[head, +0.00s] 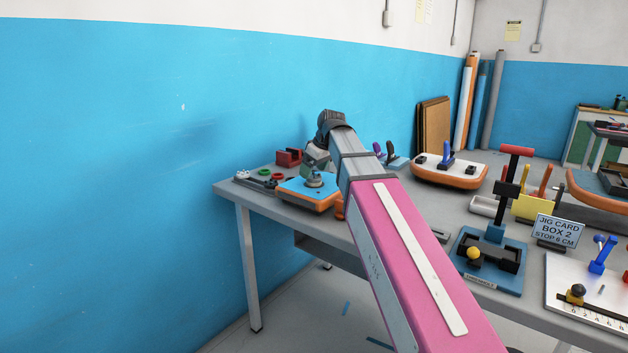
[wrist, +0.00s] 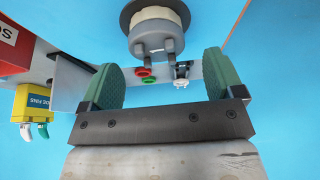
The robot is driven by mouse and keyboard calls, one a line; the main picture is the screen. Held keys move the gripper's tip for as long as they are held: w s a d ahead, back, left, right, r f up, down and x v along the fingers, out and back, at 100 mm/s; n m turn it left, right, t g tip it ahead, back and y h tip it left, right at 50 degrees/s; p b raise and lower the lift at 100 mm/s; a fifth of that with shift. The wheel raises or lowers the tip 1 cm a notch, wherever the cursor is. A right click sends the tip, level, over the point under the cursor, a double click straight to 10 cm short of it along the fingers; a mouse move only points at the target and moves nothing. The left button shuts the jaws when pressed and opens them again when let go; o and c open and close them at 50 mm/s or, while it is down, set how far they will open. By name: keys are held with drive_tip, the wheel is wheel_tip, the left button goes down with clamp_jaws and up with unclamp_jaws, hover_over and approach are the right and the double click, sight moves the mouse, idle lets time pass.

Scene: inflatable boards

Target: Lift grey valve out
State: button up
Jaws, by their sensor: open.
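The grey valve (head: 314,180) stands in the blue top of a small orange-sided board (head: 303,203) at the table's far left. In the wrist view the valve (wrist: 156,40) has a grey lugged cap, a cream collar and a dark ring around its base. My gripper (wrist: 158,66) is open, with green pads wide apart and nothing between them. The valve shows just beyond the fingertips, roughly centred in the gap, and no contact shows. In the head view my gripper (head: 313,160) is just above the valve, partly hidden by my arm.
A red ring (wrist: 144,72) and a green ring (wrist: 146,80) lie on the table beyond the board. A yellow box (wrist: 34,102) and a red block (head: 288,157) are nearby. Another orange board (head: 450,177) stands farther right. The blue wall is close on the left.

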drive_tip(key=shift+x, duration=1.4)
drive_tip(key=c, duration=1)
drive_tip(key=shift+r, duration=0.15)
